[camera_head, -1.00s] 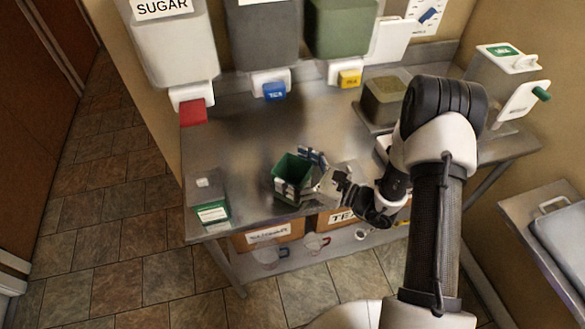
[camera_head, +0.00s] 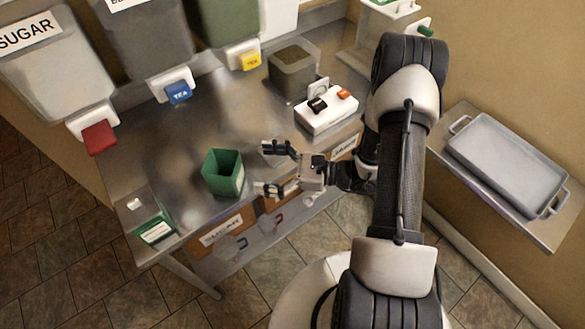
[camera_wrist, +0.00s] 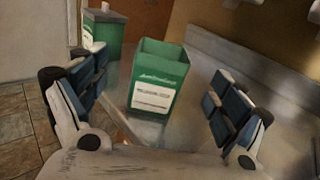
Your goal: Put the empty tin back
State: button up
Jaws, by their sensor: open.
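A green open-topped tin (camera_head: 223,174) with a white label stands upright near the front edge of the steel bench, and no contents show in it. In the wrist view the tin (camera_wrist: 158,80) stands between and beyond the two fingers, apart from both. My gripper (camera_head: 268,168) is open and empty, just right of the tin. Its fingers (camera_wrist: 160,105) also show at both sides of the wrist view. Another green tin, with a grey lid (camera_head: 148,218), stands at the bench's left front corner and shows at the upper left of the wrist view (camera_wrist: 104,38).
Dispensers with red (camera_head: 99,137), blue (camera_head: 178,92) and yellow (camera_head: 251,61) taps hang over the bench back. A bin of grain-like stuff (camera_head: 293,72) and a white scale-like device (camera_head: 326,109) stand to the right. A grey tray (camera_head: 508,160) lies on a side table. The bench's middle is clear.

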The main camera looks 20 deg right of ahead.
jog(key=s+a+r+n+g+h, duration=0.55)
jog(key=s+r+n+g, duration=0.45)
jog(key=s+r+n, duration=0.3)
jog(key=s+d+r+n+t+h, duration=0.6)
jog(key=d+r+n+h, duration=0.2)
jog(key=d+n+h, duration=0.1)
jog(key=shift+s+d+r+n+t+h, duration=0.35)
jog(key=shift+n+h, duration=0.25)
jog(key=shift+h, duration=0.15)
